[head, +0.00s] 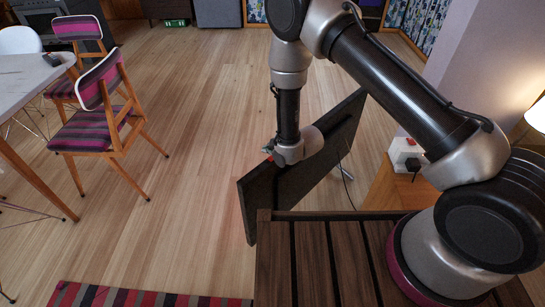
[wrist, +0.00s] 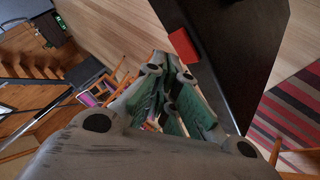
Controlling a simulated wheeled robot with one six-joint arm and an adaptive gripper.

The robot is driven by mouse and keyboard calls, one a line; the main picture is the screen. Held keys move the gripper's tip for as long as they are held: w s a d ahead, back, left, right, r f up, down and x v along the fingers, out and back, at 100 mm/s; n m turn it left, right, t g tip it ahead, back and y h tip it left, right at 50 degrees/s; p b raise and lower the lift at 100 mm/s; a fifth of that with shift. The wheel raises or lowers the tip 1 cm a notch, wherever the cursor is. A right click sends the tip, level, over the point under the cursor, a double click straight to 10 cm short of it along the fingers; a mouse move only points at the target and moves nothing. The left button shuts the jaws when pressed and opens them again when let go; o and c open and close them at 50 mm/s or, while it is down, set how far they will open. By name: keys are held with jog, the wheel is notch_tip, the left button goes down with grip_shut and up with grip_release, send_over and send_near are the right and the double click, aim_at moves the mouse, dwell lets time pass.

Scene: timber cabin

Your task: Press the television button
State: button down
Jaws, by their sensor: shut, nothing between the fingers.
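The television is a dark flat panel (head: 325,145), standing tilted across the middle of the head view. In the wrist view its black surface (wrist: 240,50) fills the upper right. A red block, which looks like the button (wrist: 184,45), sits at the panel's left edge in the wrist view. My gripper (wrist: 166,66) is shut and empty, its tips close to the red block and below it in that view; I cannot tell whether they touch. In the head view my gripper (head: 269,151) is at the panel's upper edge, mostly hidden by my wrist.
Striped chairs (head: 98,115) and a table (head: 30,75) stand at the left. A white socket box (head: 405,151) with a black plug is right of the panel. A striped rug (head: 130,295) lies in front. The wooden floor left of the panel is clear.

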aim_at(270, 158)
jog(key=shift+r, duration=2.5)
jog(key=s+d+f+m+g+h, duration=0.2)
jog(key=s+d+m+g+h, duration=0.35)
jog(key=s+d, duration=0.5)
jog(key=s+d+r+m+t, duration=0.1)
jog(key=s+d+r+m, duration=0.2)
jog(key=r, duration=1.1)
jog(key=s+d+r+m+t, duration=0.1)
jog(key=s+d+r+m, duration=0.3)
jog(key=s+d+r, duration=0.6)
jog(key=s+d+r+m+t, duration=0.1)
jog(key=s+d+r+m, duration=0.3)
jog(key=d+r, duration=1)
jog(key=v, duration=0.6)
jog(key=shift+s, duration=0.25)
